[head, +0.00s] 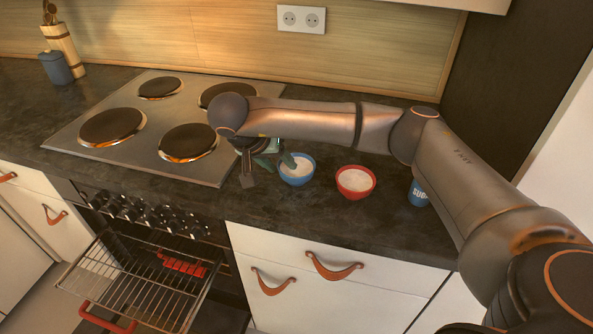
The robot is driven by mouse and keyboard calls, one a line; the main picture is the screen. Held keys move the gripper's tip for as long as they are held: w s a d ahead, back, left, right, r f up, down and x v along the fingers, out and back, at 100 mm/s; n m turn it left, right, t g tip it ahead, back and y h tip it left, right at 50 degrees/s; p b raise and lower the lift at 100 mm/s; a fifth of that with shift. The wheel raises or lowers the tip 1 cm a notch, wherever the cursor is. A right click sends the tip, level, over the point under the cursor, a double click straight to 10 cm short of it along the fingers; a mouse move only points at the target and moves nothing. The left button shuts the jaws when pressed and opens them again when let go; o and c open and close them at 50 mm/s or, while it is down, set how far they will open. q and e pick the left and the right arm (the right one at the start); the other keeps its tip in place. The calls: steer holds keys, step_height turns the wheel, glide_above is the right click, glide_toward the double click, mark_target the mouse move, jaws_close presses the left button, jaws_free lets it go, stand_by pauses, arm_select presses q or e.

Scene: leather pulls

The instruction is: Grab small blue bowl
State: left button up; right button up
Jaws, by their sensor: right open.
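The small blue bowl (299,180) stands upright on the dark countertop, just right of the stove, with something white inside. My right gripper (268,172) is at the bowl's left side, pointing down, its jaws open. One finger is left of the bowl, over the counter; a dark part reaches over the bowl's left rim. I cannot tell whether it touches the rim. The forearm hides the area behind the bowl. My left gripper is not in view.
A red bowl (354,188) with white contents stands close to the right of the blue bowl. A blue labelled container (418,194) is farther right, partly behind my arm. The stove (143,125) is to the left. Below it, the oven is open with its rack (120,270) out.

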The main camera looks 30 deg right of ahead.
jaws_close()
stand_by(0.3)
stand_by(0.4)
